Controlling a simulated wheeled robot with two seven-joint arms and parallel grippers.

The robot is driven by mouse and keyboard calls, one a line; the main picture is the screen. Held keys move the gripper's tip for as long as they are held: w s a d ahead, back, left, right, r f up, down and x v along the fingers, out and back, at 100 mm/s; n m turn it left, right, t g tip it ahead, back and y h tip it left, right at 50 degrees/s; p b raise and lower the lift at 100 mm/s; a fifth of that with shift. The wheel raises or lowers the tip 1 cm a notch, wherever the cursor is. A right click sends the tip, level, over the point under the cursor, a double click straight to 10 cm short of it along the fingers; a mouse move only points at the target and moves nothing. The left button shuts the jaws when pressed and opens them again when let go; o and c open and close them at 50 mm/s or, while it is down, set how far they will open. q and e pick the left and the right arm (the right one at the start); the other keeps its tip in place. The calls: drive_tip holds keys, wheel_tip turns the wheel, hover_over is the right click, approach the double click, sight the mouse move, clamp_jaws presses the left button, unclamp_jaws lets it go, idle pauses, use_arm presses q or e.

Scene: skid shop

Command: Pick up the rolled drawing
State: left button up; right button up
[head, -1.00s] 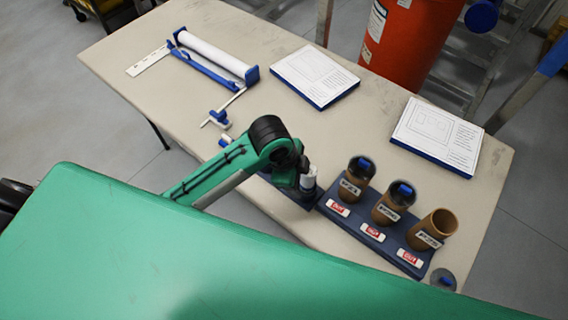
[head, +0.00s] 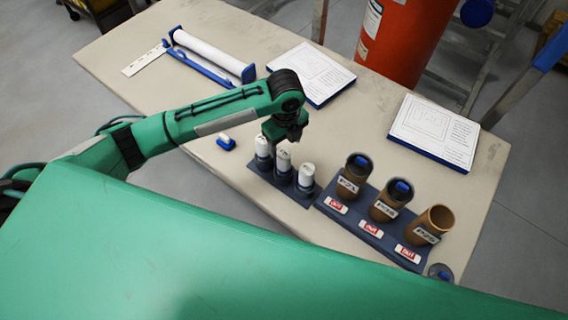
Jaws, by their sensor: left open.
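A long white roll (head: 209,53) lies in a blue holder (head: 247,73) at the back left. My left gripper (head: 283,136) is open, pointing down above and just behind the left and middle rolls. Its fingers are small and dark, and it appears empty. My right gripper is not in view.
A dark stand (head: 342,222) with three labelled brown tubes (head: 385,206) stands right of the rack. A small round lid (head: 441,272) lies at its right end. Two printed boards (head: 312,75) (head: 436,130) lie behind. A small blue-and-white piece (head: 226,143) lies left of the gripper.

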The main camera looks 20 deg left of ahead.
sight(285, 152)
use_arm(q)
wheel_tip(285, 152, down, 4)
drive_tip(key=shift+f+p, duration=0.15)
drive_tip(key=shift+p, duration=0.15)
drive_tip(key=shift+s+f, duration=0.1)
drive_tip(key=shift+f, duration=0.2)
drive_tip(key=f+p, duration=0.2)
drive_tip(key=f, duration=0.2)
drive_tip(key=shift+s+f, duration=0.2)
drive_tip(key=shift+f, duration=0.15)
drive_tip(key=c, duration=1)
drive_tip(key=shift+c, duration=0.6)
